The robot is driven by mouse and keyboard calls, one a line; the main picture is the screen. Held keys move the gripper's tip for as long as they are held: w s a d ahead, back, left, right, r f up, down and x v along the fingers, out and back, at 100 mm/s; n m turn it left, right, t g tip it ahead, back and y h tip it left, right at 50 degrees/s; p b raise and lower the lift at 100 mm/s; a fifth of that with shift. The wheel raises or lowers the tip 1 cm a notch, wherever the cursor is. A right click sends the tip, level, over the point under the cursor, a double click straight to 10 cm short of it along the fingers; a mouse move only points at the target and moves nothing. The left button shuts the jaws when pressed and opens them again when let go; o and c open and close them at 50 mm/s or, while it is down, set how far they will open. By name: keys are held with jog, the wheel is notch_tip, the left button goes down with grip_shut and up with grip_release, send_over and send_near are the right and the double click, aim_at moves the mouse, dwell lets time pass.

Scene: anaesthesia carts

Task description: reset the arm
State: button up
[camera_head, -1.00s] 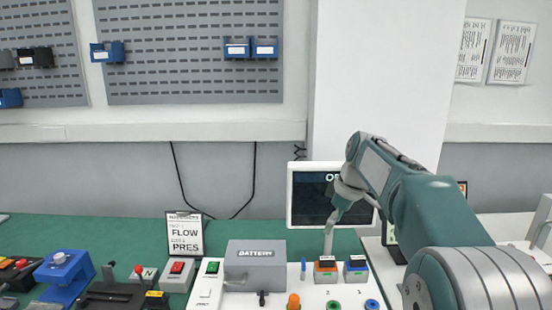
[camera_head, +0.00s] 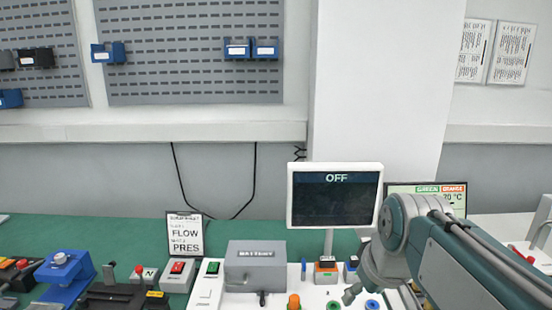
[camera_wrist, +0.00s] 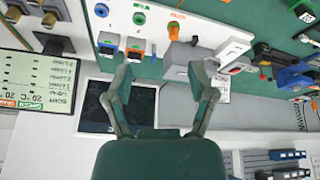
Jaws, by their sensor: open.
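My gripper (camera_wrist: 160,82) is open and empty in the wrist view, its two fingers spread apart. That view looks upside down, with the panel and its coloured ports at the top. In the head view my arm enters from the lower right and bends down at the wrist. The part of my gripper (camera_head: 352,293) that shows there is small, low over the right part of the white panel (camera_head: 329,296). Most of the gripper is hidden behind my own arm in that view. I cannot tell how high it is above the panel.
A screen reading OFF (camera_head: 334,195) stands behind the panel. A sign with a temperature (camera_head: 428,190) is partly behind my arm. The grey battery box (camera_head: 256,265), orange knob (camera_head: 294,301) and blue port (camera_head: 372,304) are close by. A blue fixture (camera_head: 64,275) is far left.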

jog(key=s+f+m+t, duration=0.1)
jog(key=s+f+m, duration=0.2)
jog(key=s+f, duration=0.3)
jog(key=shift+s+d+f+m+h, duration=0.25)
jog(key=shift+s+d+m+h, duration=0.2)
jog(key=shift+s, duration=1.8)
